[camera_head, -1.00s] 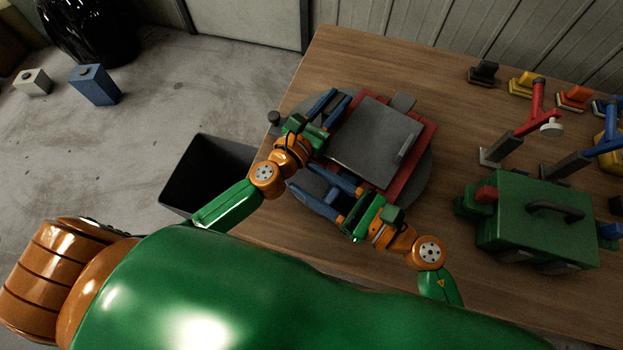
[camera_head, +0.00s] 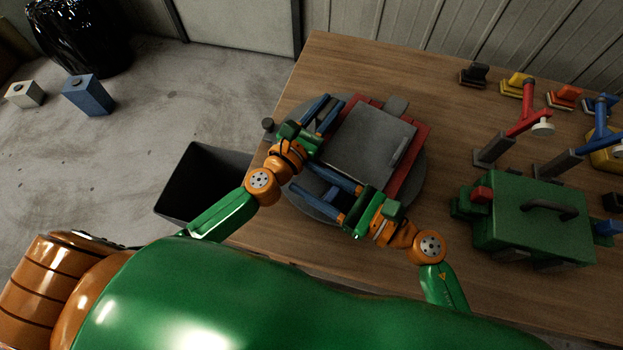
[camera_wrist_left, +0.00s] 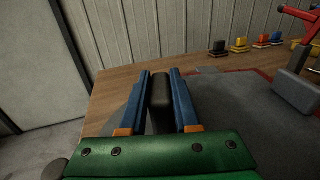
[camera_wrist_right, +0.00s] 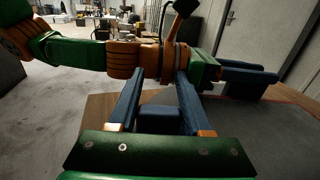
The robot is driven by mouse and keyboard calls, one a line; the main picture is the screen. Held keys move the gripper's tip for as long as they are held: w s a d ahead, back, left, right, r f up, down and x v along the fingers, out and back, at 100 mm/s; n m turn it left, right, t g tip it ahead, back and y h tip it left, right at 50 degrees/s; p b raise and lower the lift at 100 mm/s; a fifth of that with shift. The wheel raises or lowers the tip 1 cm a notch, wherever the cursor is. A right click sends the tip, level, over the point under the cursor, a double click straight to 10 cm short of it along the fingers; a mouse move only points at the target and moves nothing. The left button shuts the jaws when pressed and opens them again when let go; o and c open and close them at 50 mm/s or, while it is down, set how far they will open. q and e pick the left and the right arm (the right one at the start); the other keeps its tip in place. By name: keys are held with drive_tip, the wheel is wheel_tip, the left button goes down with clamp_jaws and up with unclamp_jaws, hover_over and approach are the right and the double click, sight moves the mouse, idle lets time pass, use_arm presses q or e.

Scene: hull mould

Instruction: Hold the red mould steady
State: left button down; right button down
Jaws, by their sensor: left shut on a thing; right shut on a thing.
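The red mould (camera_head: 419,146) lies on a round grey turntable (camera_head: 418,185) on the wooden table, with a flat grey slab (camera_head: 365,140) covering most of its top. My left gripper (camera_head: 333,101) is at the mould's left edge. In the left wrist view it is shut on a dark upright handle (camera_wrist_left: 160,100). My right gripper (camera_head: 300,176) is at the mould's near left side, below the left one. In the right wrist view its fingers are shut on a blue block (camera_wrist_right: 159,120). The arms hide the mould's left edge.
A green toolbox-like case (camera_head: 535,220) stands to the right, with red and blue stands (camera_head: 520,125) behind it. Small coloured blocks (camera_head: 516,84) line the back. A black open bin (camera_head: 200,180) stands on the floor at left. The table's far left corner is bare.

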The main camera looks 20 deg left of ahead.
use_arm(q)
drive_tip(key=shift+f, duration=0.1)
use_arm(e)
drive_tip(key=shift+w, duration=0.2)
drive_tip(key=shift+s+a+r, duration=0.1)
drive_tip(key=shift+s+a, duration=0.1)
drive_tip(key=shift+s, duration=0.5)
drive_tip(key=shift+s+a+f, duration=0.1)
drive_tip(key=shift+s+a, duration=0.1)
drive_tip(key=shift+s, duration=0.55)
drive_tip(key=shift+s+a+r, duration=0.1)
drive_tip(key=shift+s+a, duration=0.1)
drive_tip(key=shift+s, duration=0.5)
wheel_tip(320, 180, up, 6)
drive_tip(key=shift+f, duration=0.1)
use_arm(q)
drive_tip(key=c, duration=0.9)
unclamp_jaws()
